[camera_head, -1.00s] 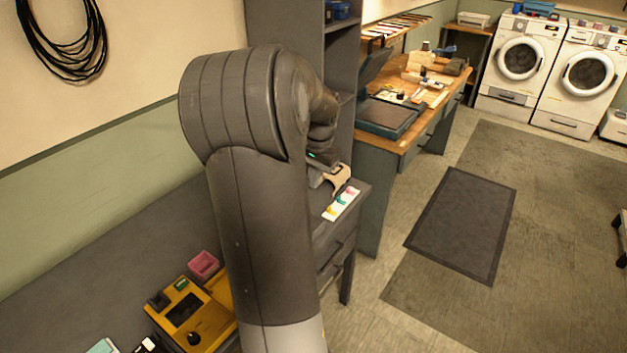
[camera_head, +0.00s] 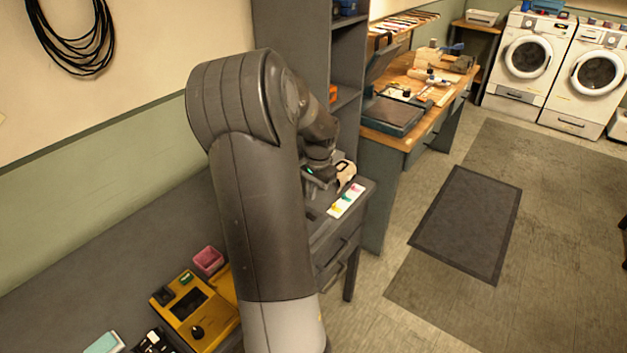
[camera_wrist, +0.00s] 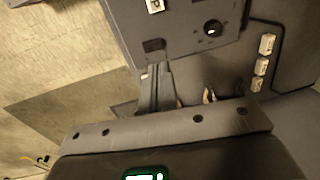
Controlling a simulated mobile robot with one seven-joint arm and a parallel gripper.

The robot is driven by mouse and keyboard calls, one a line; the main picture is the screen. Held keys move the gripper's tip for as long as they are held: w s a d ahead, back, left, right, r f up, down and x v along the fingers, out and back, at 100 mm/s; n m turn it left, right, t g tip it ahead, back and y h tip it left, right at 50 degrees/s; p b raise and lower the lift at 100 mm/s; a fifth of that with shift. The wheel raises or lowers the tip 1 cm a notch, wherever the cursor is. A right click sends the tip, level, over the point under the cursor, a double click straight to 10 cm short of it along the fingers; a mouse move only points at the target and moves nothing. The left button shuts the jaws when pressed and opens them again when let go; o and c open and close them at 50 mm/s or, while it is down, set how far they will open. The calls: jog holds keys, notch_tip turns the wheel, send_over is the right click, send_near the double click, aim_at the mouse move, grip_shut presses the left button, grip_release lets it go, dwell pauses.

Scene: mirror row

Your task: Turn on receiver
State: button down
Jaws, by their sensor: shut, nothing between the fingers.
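A grey boxy device (camera_wrist: 190,30) with a round black knob, a small white switch and a dark square recess fills the upper middle of the wrist view. It may be the receiver, but I see no readable label. My gripper (camera_wrist: 157,85) is shut and empty, its fingers pointing at the near face of this device, close to the recess. I cannot tell whether they touch. In the head view my arm hides most of the gripper and the device.
A card with coloured patches (camera_head: 347,200) and a beige object (camera_head: 346,174) lie at the grey bench's right end. A yellow device (camera_head: 192,308) and a pink box (camera_head: 208,260) are nearer. A wooden desk (camera_head: 425,85) stands beyond. The floor at right is open.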

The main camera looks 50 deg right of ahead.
aim_at(312, 217)
jog(key=f, duration=0.4)
jog(key=w+f, duration=0.1)
jog(key=f, duration=0.2)
jog(key=shift+f+g, duration=0.2)
jog(key=shift+g, duration=0.1)
dwell(0.3)
jog(key=shift+s+r, duration=0.1)
jog(key=shift+s, duration=0.7)
jog(key=shift+r, duration=0.15)
notch_tip(312, 217, up, 14)
jog(key=s, duration=0.2)
jog(key=shift+f, duration=0.2)
